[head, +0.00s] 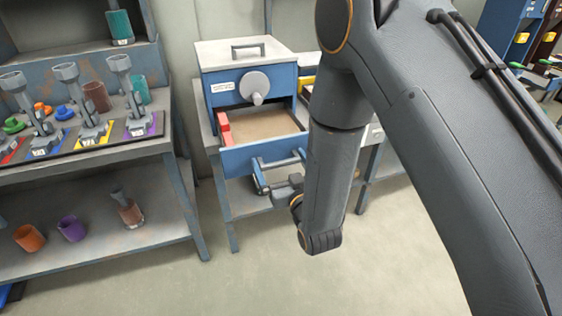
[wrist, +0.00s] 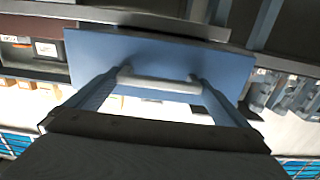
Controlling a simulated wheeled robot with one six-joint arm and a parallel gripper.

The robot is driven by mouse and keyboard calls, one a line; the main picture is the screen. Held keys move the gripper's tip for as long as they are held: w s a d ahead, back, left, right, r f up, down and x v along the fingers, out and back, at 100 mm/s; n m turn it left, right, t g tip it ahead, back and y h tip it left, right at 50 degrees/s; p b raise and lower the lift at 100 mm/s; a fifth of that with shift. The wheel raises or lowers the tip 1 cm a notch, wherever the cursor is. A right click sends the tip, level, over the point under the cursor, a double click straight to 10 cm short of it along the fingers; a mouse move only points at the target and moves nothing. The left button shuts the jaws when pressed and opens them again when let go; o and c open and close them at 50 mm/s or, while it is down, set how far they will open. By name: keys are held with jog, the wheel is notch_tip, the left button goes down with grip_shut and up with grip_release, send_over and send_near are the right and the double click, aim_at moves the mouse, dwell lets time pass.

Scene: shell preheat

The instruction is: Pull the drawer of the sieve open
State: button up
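The sieve (head: 222,92) is a blue box with a grey lid and a round grey knob, in the head view. Its drawer (head: 232,162) is pulled out at the front, showing a tan inside. In the wrist view the blue drawer front (wrist: 85,58) fills the upper middle. The pale handle bar (wrist: 160,84) crosses between my fingers. My gripper (head: 280,166) is at the handle, with one fingertip against each end of the bar. It also shows in the wrist view (wrist: 158,78). My arm hides part of the sieve's right side.
A red block (head: 223,121) is at the drawer's left side. A metal shelf (head: 110,245) on the left holds coloured cups and grey tools. The floor (head: 290,285) in front of the sieve is clear. A second bench stands right, partly behind my arm.

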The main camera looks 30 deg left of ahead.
jog(key=b+v, duration=0.1)
jog(key=v, duration=0.6)
jog(key=shift+s+d, duration=0.3)
jog(key=shift+d, duration=0.05)
jog(key=shift+w, duration=0.1)
